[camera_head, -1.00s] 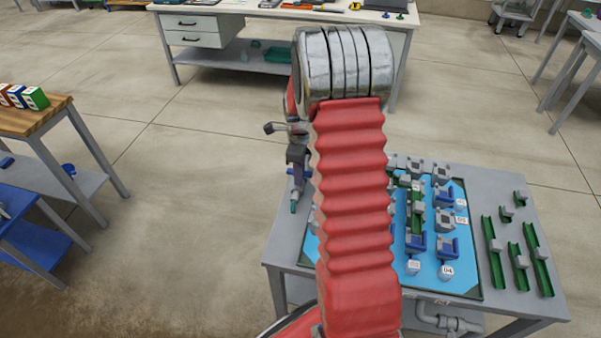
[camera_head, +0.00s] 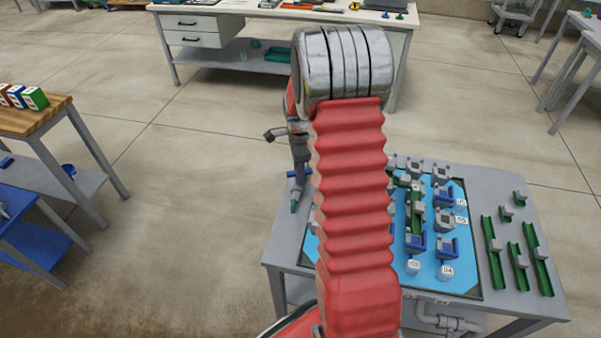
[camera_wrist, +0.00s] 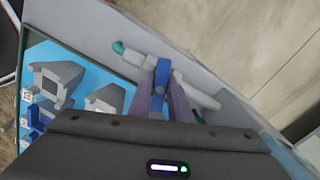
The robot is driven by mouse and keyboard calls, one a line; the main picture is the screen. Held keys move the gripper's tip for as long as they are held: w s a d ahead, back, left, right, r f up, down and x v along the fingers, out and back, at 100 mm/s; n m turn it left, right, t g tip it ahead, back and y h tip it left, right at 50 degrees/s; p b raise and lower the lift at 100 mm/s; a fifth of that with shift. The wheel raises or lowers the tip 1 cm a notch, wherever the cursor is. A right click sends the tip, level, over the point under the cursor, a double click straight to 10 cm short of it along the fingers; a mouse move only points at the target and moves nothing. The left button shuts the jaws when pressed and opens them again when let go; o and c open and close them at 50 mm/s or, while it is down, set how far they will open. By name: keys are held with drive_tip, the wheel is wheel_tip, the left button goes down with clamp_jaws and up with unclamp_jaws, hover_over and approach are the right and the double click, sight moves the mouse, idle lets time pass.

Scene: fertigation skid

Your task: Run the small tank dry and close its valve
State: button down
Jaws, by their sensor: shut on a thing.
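In the wrist view, my gripper (camera_wrist: 162,80) is shut on a blue valve handle (camera_wrist: 157,101), with a finger on either side. The handle sits on a pale grey pipe fitting (camera_wrist: 186,84) with a teal tip (camera_wrist: 118,47), by the table edge. In the head view, the teal tip (camera_head: 293,207) shows just below my gripper (camera_head: 297,188) at the table's left edge. Grey hopper-shaped tanks (camera_wrist: 58,78) stand on the blue panel beside it. I cannot tell which tank is the small one, or any liquid level.
The skid table (camera_head: 283,245) carries a blue panel (camera_head: 425,283) with several grey, blue and green fittings. Loose green channels (camera_head: 493,262) lie at its right. My red arm hides the panel's left part. A wooden table (camera_head: 40,118) stands at the left, with open floor between.

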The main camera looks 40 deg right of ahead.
drive_tip(key=n, duration=1.1)
drive_tip(key=shift+n, duration=1.9)
drive_tip(key=c, duration=1.6)
unclamp_jaws()
drive_tip(key=shift+r, duration=5)
